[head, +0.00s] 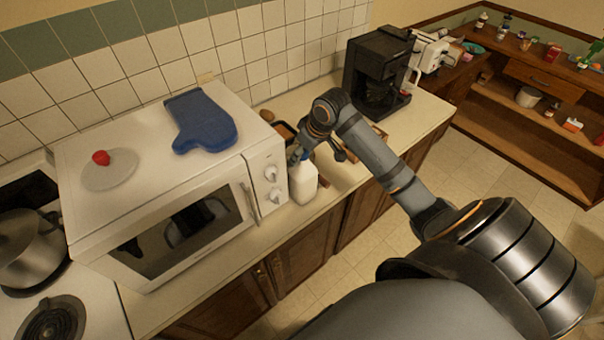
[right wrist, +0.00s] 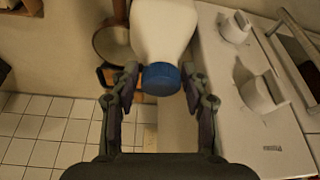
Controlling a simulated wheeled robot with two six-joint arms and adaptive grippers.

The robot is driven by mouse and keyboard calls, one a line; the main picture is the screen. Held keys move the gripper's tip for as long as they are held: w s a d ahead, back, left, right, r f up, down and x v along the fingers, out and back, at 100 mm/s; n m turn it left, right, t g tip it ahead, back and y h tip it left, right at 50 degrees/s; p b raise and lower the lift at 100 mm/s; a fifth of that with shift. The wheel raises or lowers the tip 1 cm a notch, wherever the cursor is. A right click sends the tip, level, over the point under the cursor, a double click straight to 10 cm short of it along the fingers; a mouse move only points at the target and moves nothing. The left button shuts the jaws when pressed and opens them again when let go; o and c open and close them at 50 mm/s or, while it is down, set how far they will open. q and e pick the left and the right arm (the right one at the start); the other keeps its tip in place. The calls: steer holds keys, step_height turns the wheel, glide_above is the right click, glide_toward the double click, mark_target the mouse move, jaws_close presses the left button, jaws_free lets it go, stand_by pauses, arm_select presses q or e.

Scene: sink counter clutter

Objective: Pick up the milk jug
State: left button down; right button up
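The milk jug (head: 303,184) is white and stands upright on the counter, just right of the microwave. In the right wrist view the jug (right wrist: 163,30) shows its white body and its blue cap (right wrist: 161,79). My right gripper (head: 298,154) is at the top of the jug in the head view, partly hidden by its own wrist. In the right wrist view the right gripper (right wrist: 159,84) is open, with one finger on each side of the cap. A narrow gap shows on the left of the cap; contact on the right is unclear. My left gripper is not in view.
The white microwave (head: 180,195) stands close left of the jug, with a blue oven mitt (head: 201,121) and a plate (head: 110,170) on top. A black coffee maker (head: 377,75) stands farther right. A pot (head: 28,250) sits on the stove at the left.

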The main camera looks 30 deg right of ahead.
jaws_close()
steer(key=shift+r, duration=0.15)
